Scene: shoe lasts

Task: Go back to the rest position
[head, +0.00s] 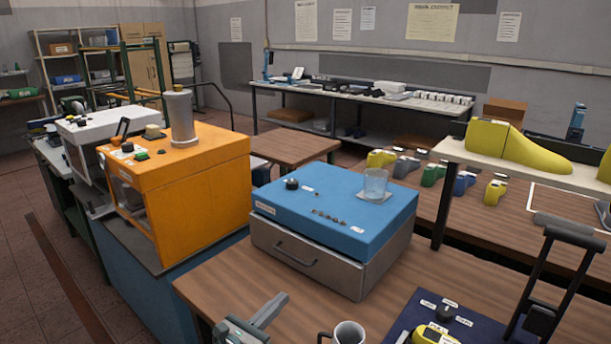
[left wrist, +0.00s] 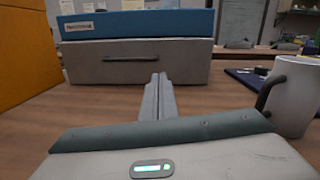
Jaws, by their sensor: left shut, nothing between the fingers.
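My left gripper (head: 268,312) is at the bottom of the head view, above the front edge of the brown wooden table (head: 225,287). Its fingers are closed together with nothing between them. In the left wrist view the closed fingers (left wrist: 157,95) point toward the drawer front of the grey box with the blue top (left wrist: 130,58), apart from it. A light grey mug (left wrist: 292,95) stands to the right of the gripper; its rim also shows at the bottom of the head view (head: 350,332). My right gripper is not in view.
The blue-topped box (head: 335,215) carries a glass cup (head: 375,183). An orange machine (head: 180,180) stands to the left. A dark blue mat (head: 445,310) with a yellow item lies at the front right. A raised shelf (head: 545,172) holds a yellow shoe last (head: 515,147).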

